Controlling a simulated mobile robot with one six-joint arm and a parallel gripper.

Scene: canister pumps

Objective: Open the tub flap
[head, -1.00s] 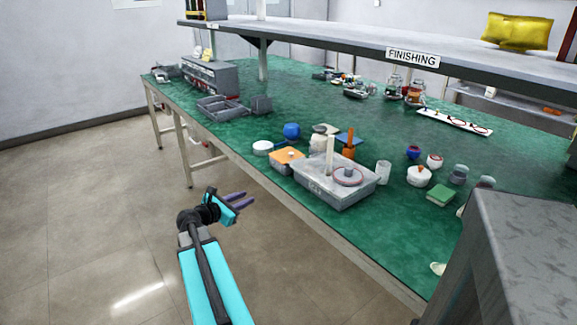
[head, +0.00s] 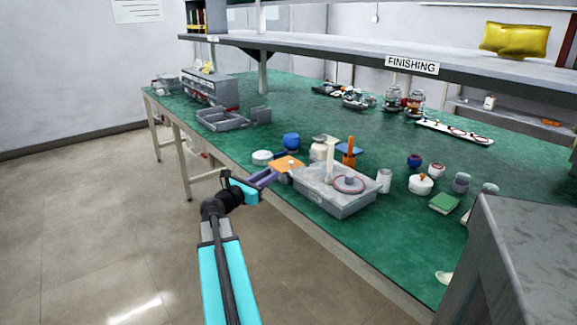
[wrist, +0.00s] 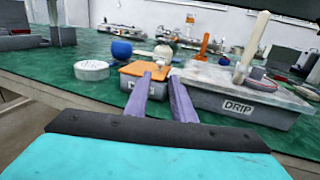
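The small grey tub with an orange flap (head: 286,164) on top stands near the bench's front edge. In the wrist view the orange flap (wrist: 146,69) lies flat and closed over the grey tub (wrist: 126,84). A small white knob shows by the flap. My gripper (head: 271,177) is in front of the tub, at about bench-edge height. Its two purple fingers (wrist: 161,82) are apart with nothing between them, pointing at the tub's front. They hide part of the tub's front and its label. I cannot tell whether the fingertips touch the tub.
A grey tray labelled DRIP (wrist: 239,107), holding a white post and a red-rimmed disc, stands close on the right. A white round container (wrist: 91,70) and a blue pot (wrist: 121,48) stand left and behind. An orange upright object (head: 349,152) is behind the tray.

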